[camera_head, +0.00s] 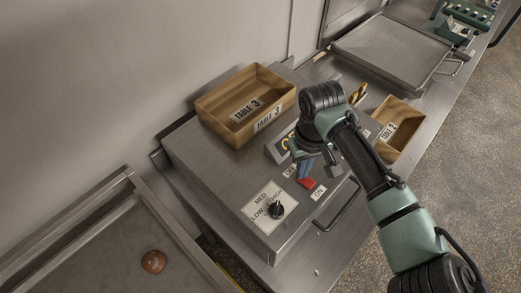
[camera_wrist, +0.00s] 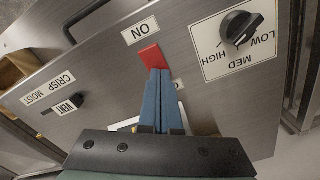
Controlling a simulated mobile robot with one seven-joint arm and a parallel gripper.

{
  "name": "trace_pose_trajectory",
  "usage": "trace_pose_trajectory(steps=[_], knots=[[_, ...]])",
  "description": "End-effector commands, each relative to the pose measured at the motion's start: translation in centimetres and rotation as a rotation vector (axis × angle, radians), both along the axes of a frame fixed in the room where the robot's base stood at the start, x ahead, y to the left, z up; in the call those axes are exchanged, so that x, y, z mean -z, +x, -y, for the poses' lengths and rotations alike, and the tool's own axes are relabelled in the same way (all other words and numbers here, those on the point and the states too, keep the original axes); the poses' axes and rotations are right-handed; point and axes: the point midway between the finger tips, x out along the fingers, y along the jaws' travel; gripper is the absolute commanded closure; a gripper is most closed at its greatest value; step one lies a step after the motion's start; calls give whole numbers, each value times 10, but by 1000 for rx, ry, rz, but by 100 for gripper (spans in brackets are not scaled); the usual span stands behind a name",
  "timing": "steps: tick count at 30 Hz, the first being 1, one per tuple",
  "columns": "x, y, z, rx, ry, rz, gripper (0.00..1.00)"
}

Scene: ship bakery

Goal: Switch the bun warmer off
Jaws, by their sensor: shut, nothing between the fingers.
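The bun warmer (camera_head: 215,174) is a steel box with a sloped control top on the counter. Its red rocker switch (camera_head: 306,183) sits between an ON label (camera_head: 319,193) and a label mostly hidden by my gripper. The switch (camera_wrist: 152,56) also shows in the wrist view, with the ON label (camera_wrist: 139,31) beyond it. My gripper (camera_head: 304,172) is shut and empty, its blue fingertips (camera_wrist: 157,77) at the near edge of the switch, on the side away from ON. I cannot tell whether they touch it. The switch's tilt is unclear.
A black knob (camera_head: 276,210) marked LOW, MED, HIGH is beside the switch. A vent slider (camera_wrist: 75,101) is on the other side. A wooden TABLE 3 box (camera_head: 222,103) stands on the warmer. A TABLE 2 box (camera_head: 409,118) is beyond my arm. A bun (camera_head: 154,262) lies at lower left.

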Motion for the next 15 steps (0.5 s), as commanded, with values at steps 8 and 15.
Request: trace_pose_trajectory(steps=[8, 15], knots=[[-21, -1, -1, 1, 2, -3, 100], [-41, 0, 0, 1, 2, -1, 100]])
